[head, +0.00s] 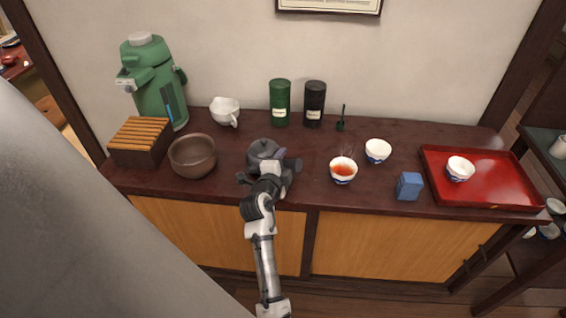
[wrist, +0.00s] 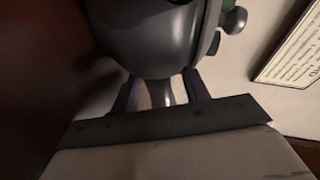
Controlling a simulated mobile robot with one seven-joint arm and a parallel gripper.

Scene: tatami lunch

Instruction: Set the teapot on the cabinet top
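The dark grey teapot (head: 264,150) is upright at the middle of the dark red cabinet top (head: 225,189), left of the tea-filled cup (head: 343,172). My gripper (head: 272,178) reaches it from the front and hides its lower part in the head view. In the wrist view, the teapot (wrist: 160,35) fills the upper middle, and my gripper's fingers (wrist: 164,92) lie on both sides of its handle, shut on it. I cannot tell whether the teapot's base touches the cabinet top.
A brown bowl (head: 193,156) and slatted box (head: 139,142) stand left. A white pitcher (head: 225,111), green canister (head: 280,103) and black canister (head: 315,104) stand behind. An empty cup (head: 378,150), blue block (head: 409,186) and red tray (head: 500,191) are right. Bare top lies front left.

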